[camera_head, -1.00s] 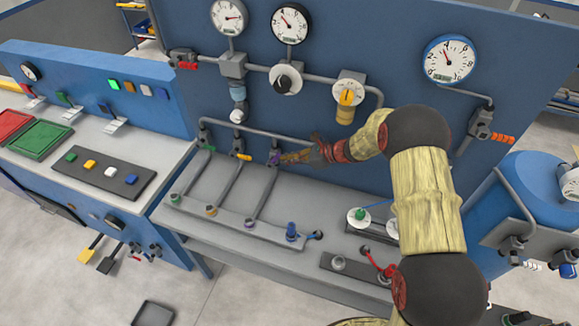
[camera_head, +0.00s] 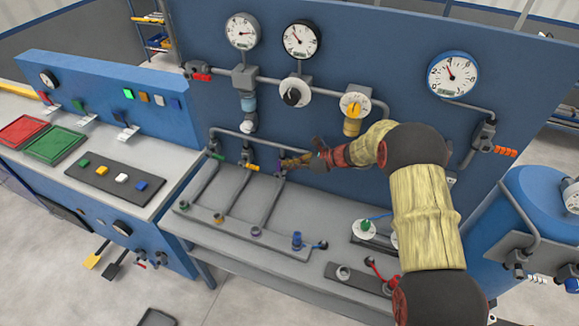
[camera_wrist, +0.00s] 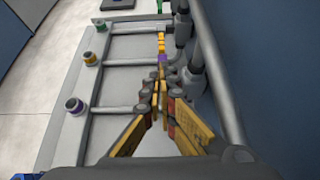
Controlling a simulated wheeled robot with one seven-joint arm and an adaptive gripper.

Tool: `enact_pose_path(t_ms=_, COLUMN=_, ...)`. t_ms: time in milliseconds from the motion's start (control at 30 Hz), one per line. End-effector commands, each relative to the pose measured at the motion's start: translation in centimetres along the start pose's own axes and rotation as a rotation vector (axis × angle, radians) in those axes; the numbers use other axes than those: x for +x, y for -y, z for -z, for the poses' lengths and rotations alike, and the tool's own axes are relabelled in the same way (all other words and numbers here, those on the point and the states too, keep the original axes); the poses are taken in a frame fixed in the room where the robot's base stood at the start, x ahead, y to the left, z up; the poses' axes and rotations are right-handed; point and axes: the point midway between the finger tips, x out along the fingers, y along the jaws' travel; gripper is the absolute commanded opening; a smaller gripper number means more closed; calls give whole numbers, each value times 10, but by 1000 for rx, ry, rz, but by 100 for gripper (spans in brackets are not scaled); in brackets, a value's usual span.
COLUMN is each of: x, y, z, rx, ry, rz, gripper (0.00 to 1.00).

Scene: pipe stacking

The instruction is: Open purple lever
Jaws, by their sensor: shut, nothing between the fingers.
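The purple lever (camera_head: 280,164) sits on the rightmost of the pipe valves at the back of the bench, mostly hidden by my gripper. In the wrist view only a small purple part (camera_wrist: 162,59) shows, just beyond the fingertips. My gripper (camera_head: 288,162) is shut and empty, with its tips at the purple lever. In the wrist view the fingertips (camera_wrist: 162,80) meet right in front of it. I cannot tell whether they touch it. The lever's exact angle is hidden.
The yellow lever (camera_head: 251,167) and green lever (camera_head: 216,156) are on the neighbouring valves to the left. A grey pipe (camera_wrist: 218,70) runs close along the gripper's right in the wrist view. The blue panel (camera_head: 340,60) with gauges stands behind.

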Motion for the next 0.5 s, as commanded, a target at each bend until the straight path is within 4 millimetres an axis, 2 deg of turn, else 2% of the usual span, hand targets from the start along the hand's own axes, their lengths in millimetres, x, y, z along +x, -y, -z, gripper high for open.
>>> enact_pose_path(t_ms=300, x=-3, y=0, z=0, rx=0, ry=0, rz=1, gripper=0)
enact_pose_path(t_ms=500, x=-23, y=1, z=0, rx=1, ry=0, rz=3, gripper=0)
